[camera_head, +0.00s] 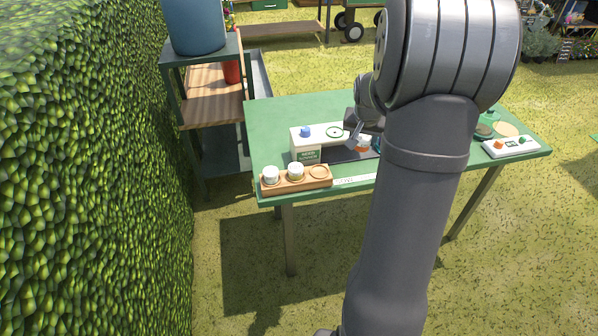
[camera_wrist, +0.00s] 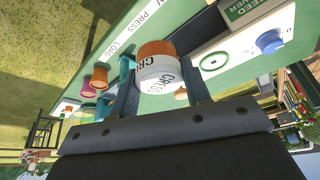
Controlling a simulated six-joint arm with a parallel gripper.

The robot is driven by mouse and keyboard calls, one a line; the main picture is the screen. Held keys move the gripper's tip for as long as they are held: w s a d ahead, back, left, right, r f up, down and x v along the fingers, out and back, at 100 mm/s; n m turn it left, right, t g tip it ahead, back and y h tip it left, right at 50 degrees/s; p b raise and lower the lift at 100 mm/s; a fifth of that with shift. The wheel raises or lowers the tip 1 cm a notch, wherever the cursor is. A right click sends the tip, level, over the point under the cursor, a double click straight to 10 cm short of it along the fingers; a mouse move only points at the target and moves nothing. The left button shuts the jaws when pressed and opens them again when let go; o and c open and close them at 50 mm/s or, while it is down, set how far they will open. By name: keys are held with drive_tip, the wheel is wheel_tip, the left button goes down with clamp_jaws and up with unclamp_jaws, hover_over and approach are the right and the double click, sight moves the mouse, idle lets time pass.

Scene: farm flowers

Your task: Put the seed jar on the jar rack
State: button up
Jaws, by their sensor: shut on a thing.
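The seed jar (camera_wrist: 160,73) is white with an orange-brown part and a label reading "CRESS" in the wrist view. My gripper (camera_wrist: 161,84) is shut on it, with one dark finger on each side. In the head view a small orange and white part of the jar (camera_head: 363,143) shows beside my gripper (camera_head: 356,130); my arm hides part of it. I cannot tell whether it touches the surface below. The wooden jar rack (camera_head: 297,183) stands at the table's front left corner. It holds two white-topped jars, left (camera_head: 271,175) and middle (camera_head: 295,171); its right round place (camera_head: 319,172) is empty.
A white seed machine (camera_head: 305,148) with a blue button (camera_head: 305,131) stands just behind the rack. A white panel (camera_head: 511,146) with orange and green buttons lies at the green table's (camera_head: 275,112) right end. My arm hides the table's middle.

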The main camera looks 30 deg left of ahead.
sight(358, 151)
drive_tip(key=s, duration=0.1)
drive_tip(key=s+f+n, duration=0.1)
drive_tip(key=shift+s+d, duration=0.3)
drive_tip(key=shift+s+a+f+y, duration=0.15)
drive_tip(key=shift+s+f+y, duration=0.1)
drive_tip(key=shift+f+y, duration=0.05)
drive_tip(key=a+f, duration=0.2)
drive_tip(key=a, duration=0.1)
drive_tip(key=a+f, duration=0.2)
drive_tip(key=a, duration=0.2)
drive_tip(key=a+f, duration=0.2)
drive_tip(key=a, duration=0.2)
drive_tip(key=shift+s+f, duration=0.4)
drive_tip(key=shift+a+f, duration=0.1)
drive_tip(key=shift+f, duration=1.9)
drive_tip(key=shift+f, duration=0.1)
drive_tip(key=o, duration=0.5)
drive_tip(key=shift+f, duration=0.1)
drive_tip(key=o, duration=0.5)
drive_tip(key=v, duration=1.2)
drive_tip(key=shift+r, duration=0.2)
